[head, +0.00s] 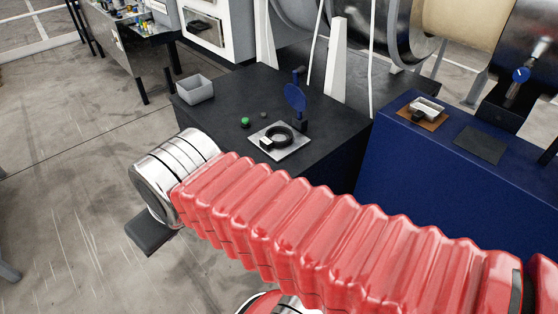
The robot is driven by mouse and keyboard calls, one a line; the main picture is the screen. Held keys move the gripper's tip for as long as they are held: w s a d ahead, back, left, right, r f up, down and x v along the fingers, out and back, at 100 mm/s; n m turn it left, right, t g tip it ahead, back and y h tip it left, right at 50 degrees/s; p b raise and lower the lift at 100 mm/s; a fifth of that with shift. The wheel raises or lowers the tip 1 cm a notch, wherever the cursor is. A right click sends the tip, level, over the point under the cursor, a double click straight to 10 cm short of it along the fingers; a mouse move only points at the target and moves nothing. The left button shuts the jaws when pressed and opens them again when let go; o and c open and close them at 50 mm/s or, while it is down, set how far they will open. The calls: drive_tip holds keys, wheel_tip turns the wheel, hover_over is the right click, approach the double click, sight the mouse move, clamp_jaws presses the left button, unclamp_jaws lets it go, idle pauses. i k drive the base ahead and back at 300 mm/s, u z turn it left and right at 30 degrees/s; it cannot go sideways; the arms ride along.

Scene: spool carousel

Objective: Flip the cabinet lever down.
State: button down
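I cannot pick out the cabinet lever with certainty. A black cabinet (205,112) stands in the middle. On its top, a blue round-ended piece (295,97) stands upright behind a pale plate with a black ring (279,136); I cannot tell whether this piece is the lever. A white cabinet (232,32) with a small dark window stands farther back, and no lever shows clearly on it. My red arm crosses the foreground and hides the lower front of the black cabinet.
A green button (245,122) and a grey open bin (194,89) are on the black cabinet. A blue cabinet (440,180) to the right bears a small tray (427,107) and a dark pad (481,145). Large spools stand behind. The floor at left is clear.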

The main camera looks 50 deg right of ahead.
sight(295, 98)
drive_tip(key=k, duration=0.8)
drive_tip(key=z, duration=1.35)
drive_tip(key=i, duration=1)
drive_tip(key=u, duration=0.25)
